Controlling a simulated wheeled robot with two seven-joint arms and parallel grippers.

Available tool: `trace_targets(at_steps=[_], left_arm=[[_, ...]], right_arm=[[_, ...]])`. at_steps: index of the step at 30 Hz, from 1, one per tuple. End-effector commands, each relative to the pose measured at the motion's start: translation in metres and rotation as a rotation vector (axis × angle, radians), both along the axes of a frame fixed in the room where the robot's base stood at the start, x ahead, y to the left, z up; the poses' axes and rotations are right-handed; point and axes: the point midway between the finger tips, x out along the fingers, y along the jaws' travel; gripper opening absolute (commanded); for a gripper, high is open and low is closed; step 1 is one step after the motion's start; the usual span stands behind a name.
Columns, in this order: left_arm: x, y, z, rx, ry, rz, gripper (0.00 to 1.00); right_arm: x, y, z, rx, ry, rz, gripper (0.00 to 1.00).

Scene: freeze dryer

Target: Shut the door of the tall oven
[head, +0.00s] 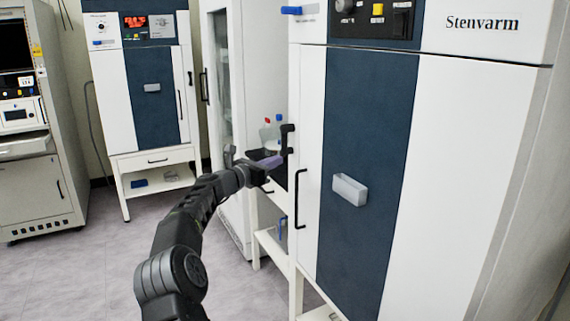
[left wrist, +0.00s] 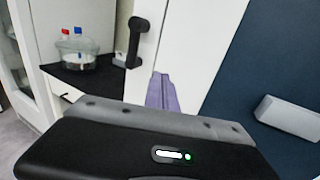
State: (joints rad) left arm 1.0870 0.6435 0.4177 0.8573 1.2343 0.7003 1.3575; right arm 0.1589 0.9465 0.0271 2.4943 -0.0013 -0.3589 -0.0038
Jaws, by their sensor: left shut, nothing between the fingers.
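The tall oven (head: 482,25), marked "Stenvarm", fills the right of the head view. Its white door (head: 450,150) has a dark blue panel and lies close to the body; I cannot tell whether it is fully flush. A black handle (head: 300,199) is on the door's left side. A black latch (head: 287,139) sits at the left edge and also shows in the left wrist view (left wrist: 136,42). My left gripper (head: 270,162) is shut and empty beside the oven's left edge, just below the latch. Its purple fingers (left wrist: 162,92) point at the white front; contact is unclear.
A grey-white holder (head: 349,189) juts from the blue panel. A dark worktop (left wrist: 85,82) with bottles (head: 270,132) stands behind the gripper. A glass-door cabinet (head: 222,80) and another oven (head: 112,80) stand farther back. The floor (head: 90,260) at left is clear.

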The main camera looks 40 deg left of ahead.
Motion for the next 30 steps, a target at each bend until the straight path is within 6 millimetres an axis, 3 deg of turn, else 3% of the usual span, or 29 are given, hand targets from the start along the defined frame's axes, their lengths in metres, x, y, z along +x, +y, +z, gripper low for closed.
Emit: trace_targets(at_steps=[3, 9, 30], left_arm=[[-0.023, 0.009, -0.001, 0.003, 0.002, 0.005, 0.00], [-0.042, 0.014, -0.001, 0.001, 0.001, 0.001, 0.00], [-0.045, 0.015, -0.001, 0.009, 0.003, 0.001, 0.00]], right_arm=[[-0.001, 0.000, -0.006, 0.000, 0.001, 0.001, 0.00], [-0.001, 0.000, -0.007, 0.000, 0.001, 0.001, 0.00], [-0.001, 0.000, -0.007, 0.000, 0.001, 0.001, 0.00]])
